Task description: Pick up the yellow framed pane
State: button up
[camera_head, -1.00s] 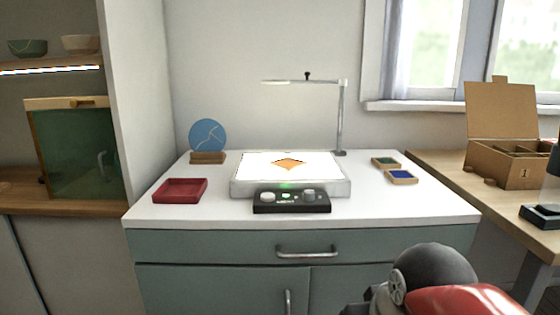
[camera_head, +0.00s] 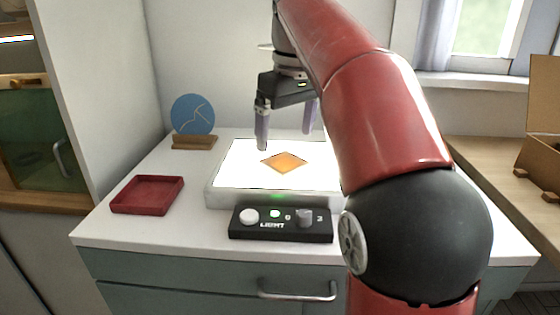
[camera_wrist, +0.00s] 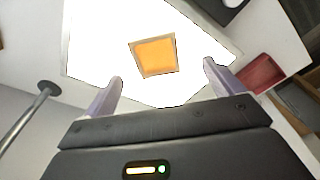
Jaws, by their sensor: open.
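The yellow framed pane (camera_head: 284,162) is a small orange-yellow diamond with a dark edge. It lies flat on the lit white panel of the light box (camera_head: 217,198). In the wrist view the pane (camera_wrist: 155,56) lies beyond the fingertips, roughly midway between them. My gripper (camera_head: 286,140) is open and empty, pointing down above the back part of the light box. In the wrist view my gripper (camera_wrist: 163,72) shows both fingers spread, with the pane apart from them.
A black control box (camera_head: 281,223) with knobs stands in front of the light box. A red tray (camera_head: 147,194) sits at left, and a blue disc (camera_head: 193,114) on a wooden stand at back left. A lamp post (camera_wrist: 27,117) stands near the gripper. My arm hides the right of the counter.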

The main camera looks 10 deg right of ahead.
aim_at(284, 161)
jog(key=f, duration=0.3)
jog(key=w+f+b, duration=0.1)
jog(key=f, duration=0.2)
jog(key=shift+w, duration=0.15)
jog(key=shift+c, duration=0.4)
jog(key=c, duration=1.1)
notch_tip(284, 161, up, 8)
jog(key=p, duration=0.2)
jog(key=shift+f+p, duration=0.1)
jog(key=shift+p, duration=0.2)
jog(key=shift+r, duration=1.1)
